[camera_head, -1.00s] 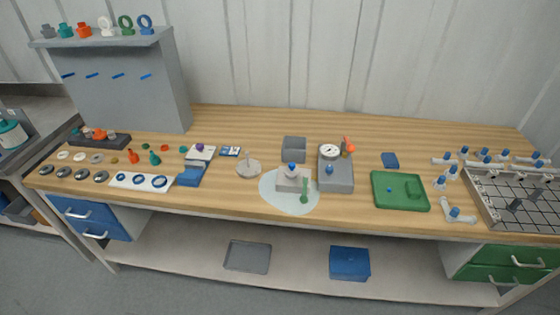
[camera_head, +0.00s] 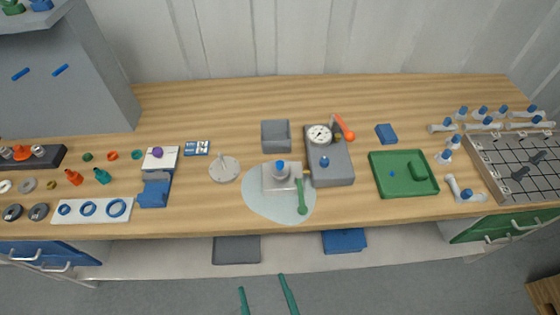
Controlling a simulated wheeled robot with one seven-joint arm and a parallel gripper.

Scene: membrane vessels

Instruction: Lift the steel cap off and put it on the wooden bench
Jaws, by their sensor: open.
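My gripper (camera_head: 264,283) shows as two green fingers at the bottom edge. They are apart and empty, in front of the bench and away from everything on it. A pale metal block (camera_head: 270,185) with a round top and blue knob (camera_head: 280,167) stands on a light round mat (camera_head: 250,204). A round pale grey disc with an upright pin (camera_head: 224,172) lies to its left. At this size I cannot tell for sure which of these is the steel cap. The wooden bench (camera_head: 215,105) runs across the view.
A green-handled tool (camera_head: 302,199) lies on the mat. A grey box with a dial gauge (camera_head: 330,165) stands to the right, by a green tray (camera_head: 404,188). A grey open bin (camera_head: 276,136) is behind. White fittings and a grid rack (camera_head: 515,165) fill the right. The back strip is clear.

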